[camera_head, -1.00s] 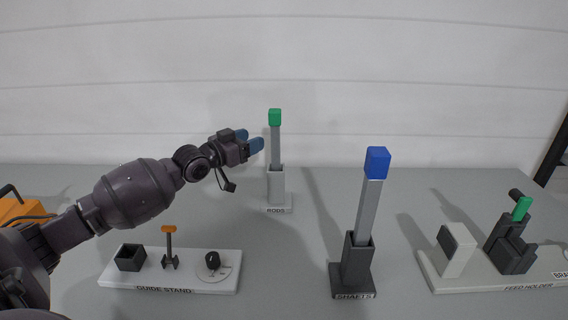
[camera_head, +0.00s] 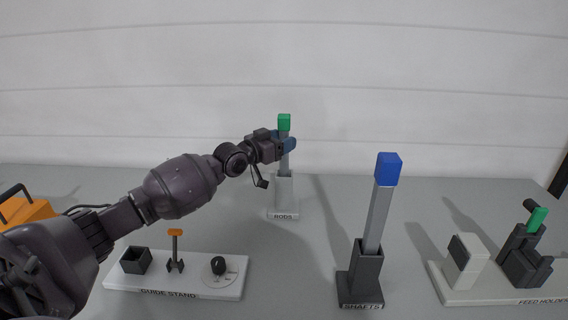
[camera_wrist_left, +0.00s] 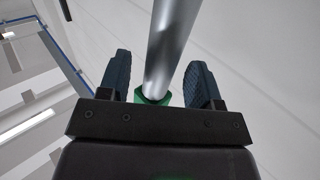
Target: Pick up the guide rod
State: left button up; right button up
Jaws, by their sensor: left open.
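The guide rod is a grey rod with a green cap (camera_head: 284,122), standing upright in the pale holder labelled RODS (camera_head: 284,190) at the back middle of the table. My left gripper (camera_head: 287,143) is at the rod, just below the green cap. In the left wrist view the rod's grey shaft (camera_wrist_left: 170,45) lies between the two blue fingers of my open gripper (camera_wrist_left: 160,85), with a gap on each side. Part of the green cap (camera_wrist_left: 150,98) shows beyond the shaft. My right gripper is not in view.
A grey shaft with a blue cap (camera_head: 388,170) stands in the dark SHAFTS holder (camera_head: 361,280) to the right. The white GUIDE STAND base (camera_head: 200,288) lies at front left, below my arm. The FEED HOLDER base (camera_head: 470,292) is at far right.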

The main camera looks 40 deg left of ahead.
pick_arm(q)
jog(key=shift+x, duration=1.55)
jog(key=shift+f, duration=0.1)
grip_shut()
